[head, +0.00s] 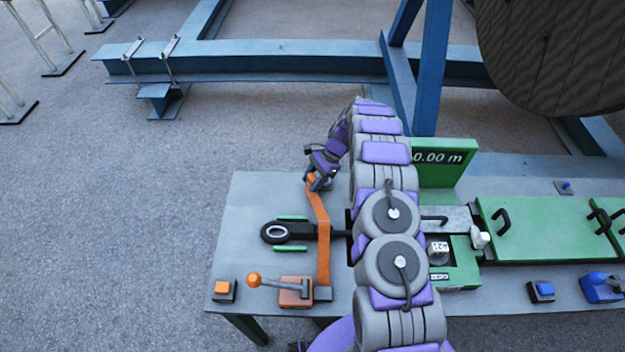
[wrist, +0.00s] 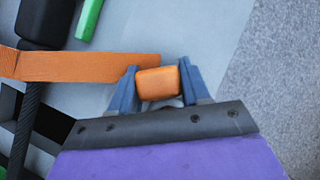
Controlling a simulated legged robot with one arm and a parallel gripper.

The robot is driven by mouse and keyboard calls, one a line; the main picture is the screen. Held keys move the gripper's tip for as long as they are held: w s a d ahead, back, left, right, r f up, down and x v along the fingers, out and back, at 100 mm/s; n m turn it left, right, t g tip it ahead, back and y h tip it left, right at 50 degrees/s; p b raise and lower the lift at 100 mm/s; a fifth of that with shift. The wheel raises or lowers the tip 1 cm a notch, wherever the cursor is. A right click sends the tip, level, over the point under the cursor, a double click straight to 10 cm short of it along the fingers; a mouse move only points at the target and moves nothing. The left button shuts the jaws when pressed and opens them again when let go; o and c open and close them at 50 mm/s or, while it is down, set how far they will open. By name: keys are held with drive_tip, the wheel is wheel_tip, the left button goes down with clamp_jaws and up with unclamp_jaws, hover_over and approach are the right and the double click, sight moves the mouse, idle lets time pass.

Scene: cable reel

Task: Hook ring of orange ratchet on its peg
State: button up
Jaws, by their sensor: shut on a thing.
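The orange ratchet (head: 295,291) sits at the front left of the grey table, with a grey lever ending in an orange ball. Its orange strap (head: 323,240) runs back across a black cable end to my gripper (head: 318,183). The strap also shows in the wrist view (wrist: 85,67). There my gripper (wrist: 158,84) is shut on an orange block (wrist: 157,83) at the strap's far end, near the table's back left edge. I cannot make out the ring's opening or the peg; both seem hidden by the block and fingers.
The cable end has a black eye (head: 273,232) between two green guides (head: 291,218). An orange button box (head: 223,289) stands at the front left corner. A green display (head: 440,165) reads 0.00 m.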

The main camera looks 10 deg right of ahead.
drive_tip(key=shift+f, duration=0.5)
idle(0.3)
drive_tip(key=o, duration=1.3)
drive_tip(key=p+v, duration=0.2)
drive_tip(key=v, duration=1.5)
drive_tip(key=shift+r+p, duration=0.15)
drive_tip(key=shift+p, duration=0.25)
